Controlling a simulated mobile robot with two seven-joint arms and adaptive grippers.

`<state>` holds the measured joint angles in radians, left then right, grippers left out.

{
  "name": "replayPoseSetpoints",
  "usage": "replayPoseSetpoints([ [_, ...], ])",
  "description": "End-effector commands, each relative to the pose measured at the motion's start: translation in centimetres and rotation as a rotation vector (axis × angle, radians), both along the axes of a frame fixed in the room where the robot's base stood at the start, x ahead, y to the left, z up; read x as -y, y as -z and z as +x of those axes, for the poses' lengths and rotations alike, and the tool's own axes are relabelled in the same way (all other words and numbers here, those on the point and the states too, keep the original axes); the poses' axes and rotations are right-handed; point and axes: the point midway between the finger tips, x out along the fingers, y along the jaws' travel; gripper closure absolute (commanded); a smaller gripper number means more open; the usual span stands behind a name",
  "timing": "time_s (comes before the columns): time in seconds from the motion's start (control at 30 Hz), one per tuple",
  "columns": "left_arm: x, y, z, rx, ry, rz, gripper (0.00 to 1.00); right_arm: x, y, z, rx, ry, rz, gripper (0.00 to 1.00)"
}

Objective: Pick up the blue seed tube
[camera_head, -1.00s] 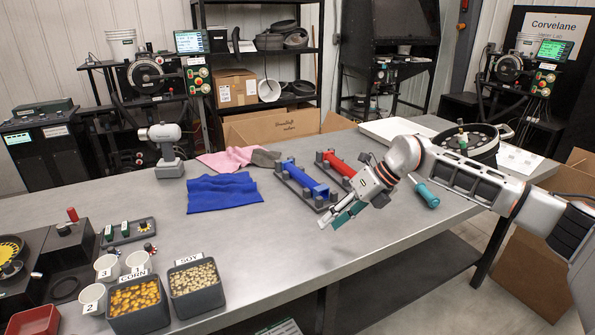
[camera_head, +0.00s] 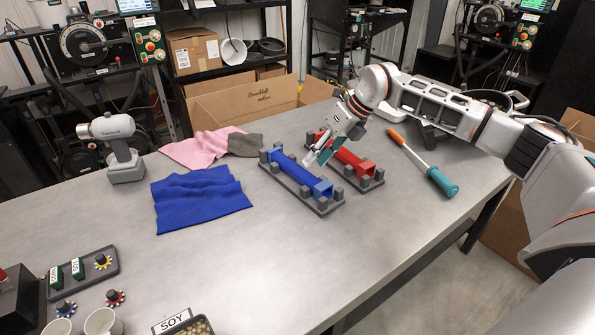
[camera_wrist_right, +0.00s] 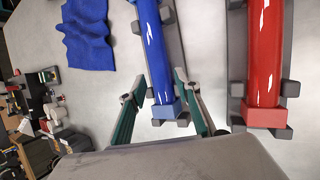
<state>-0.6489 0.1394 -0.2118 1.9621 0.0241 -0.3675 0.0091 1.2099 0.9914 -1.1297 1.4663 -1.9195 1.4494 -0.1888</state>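The blue seed tube (camera_head: 290,172) lies in a dark grey cradle (camera_head: 325,209) on the table. It also shows in the right wrist view (camera_wrist_right: 156,60). My right gripper (camera_head: 312,161) is above the table, close to the blue tube on the side toward the red tube. In the right wrist view my right gripper (camera_wrist_right: 160,82) is open, with its teal-padded fingers either side of the blue tube's near end in the picture. I cannot tell the height gap. Nothing is held. My left gripper is out of view.
A red tube (camera_head: 346,158) in its own cradle lies just right of the blue one. A blue cloth (camera_head: 200,198) and a pink cloth (camera_head: 203,149) lie to the left. A teal-handled tool (camera_head: 441,183) lies to the right. The front middle of the table is clear.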

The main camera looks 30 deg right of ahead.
Motion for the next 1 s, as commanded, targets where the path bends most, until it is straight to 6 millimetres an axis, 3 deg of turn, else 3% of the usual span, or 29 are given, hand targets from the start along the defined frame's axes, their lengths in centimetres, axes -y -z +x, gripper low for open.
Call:
replayPoseSetpoints([
  [0.5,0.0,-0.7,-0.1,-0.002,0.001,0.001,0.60,-2.5,4.8,1.6,0.001,-0.001,0.001,0.68],
  [0.73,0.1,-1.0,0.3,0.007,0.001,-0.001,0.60,-2.6,5.0,1.7,0.002,0.000,0.000,0.68],
  [0.83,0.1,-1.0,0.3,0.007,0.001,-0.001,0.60,-2.6,5.0,1.7,0.002,0.000,0.000,0.91],
  [0.87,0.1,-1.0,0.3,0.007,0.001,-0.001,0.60,-2.6,5.0,1.7,0.002,0.000,0.000,0.95],
  [1.0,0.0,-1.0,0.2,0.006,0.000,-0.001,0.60,-2.6,4.9,1.7,0.002,0.000,0.001,0.95],
])
